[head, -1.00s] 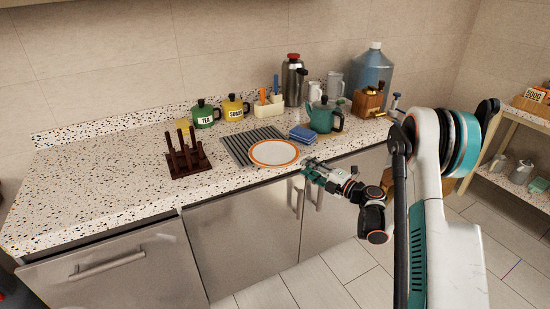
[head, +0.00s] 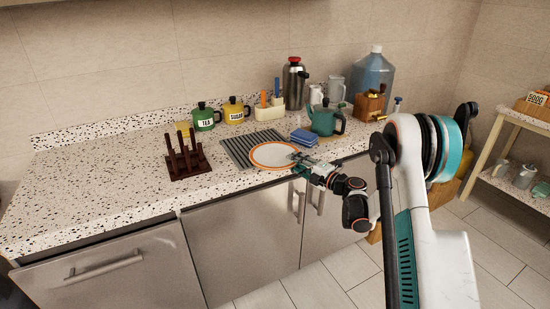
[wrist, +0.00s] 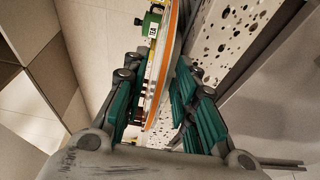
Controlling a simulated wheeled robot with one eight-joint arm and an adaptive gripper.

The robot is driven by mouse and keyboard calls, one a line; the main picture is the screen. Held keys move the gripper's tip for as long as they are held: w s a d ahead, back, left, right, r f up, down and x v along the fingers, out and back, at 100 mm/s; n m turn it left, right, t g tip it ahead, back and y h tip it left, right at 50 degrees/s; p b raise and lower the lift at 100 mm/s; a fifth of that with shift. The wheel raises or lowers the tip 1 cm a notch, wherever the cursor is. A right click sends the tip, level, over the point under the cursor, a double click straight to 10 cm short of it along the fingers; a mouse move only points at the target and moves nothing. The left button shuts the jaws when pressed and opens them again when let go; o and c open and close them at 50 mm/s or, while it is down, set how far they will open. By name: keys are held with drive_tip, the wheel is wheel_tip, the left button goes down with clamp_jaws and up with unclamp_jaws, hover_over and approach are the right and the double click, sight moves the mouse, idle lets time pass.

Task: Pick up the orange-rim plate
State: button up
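The orange-rim plate (head: 270,156) is white and lies flat at the counter's front, partly on a grey ribbed mat (head: 236,150). My gripper (head: 300,162) is at the plate's right edge, low over the counter's front edge. In the wrist view the plate (wrist: 164,70) shows edge-on between the two green fingers of my gripper (wrist: 158,105). The fingers are apart, with a gap visible on the left side of the plate. Whether the right finger touches the plate is unclear.
A dark pegged rack (head: 188,160) stands left of the plate. Blue sponges (head: 303,137) and a teal teapot (head: 325,120) stand close behind my gripper. Green (head: 205,118) and yellow (head: 236,111) canisters are farther back. The counter's left side is clear.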

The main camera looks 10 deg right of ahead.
clamp_jaws()
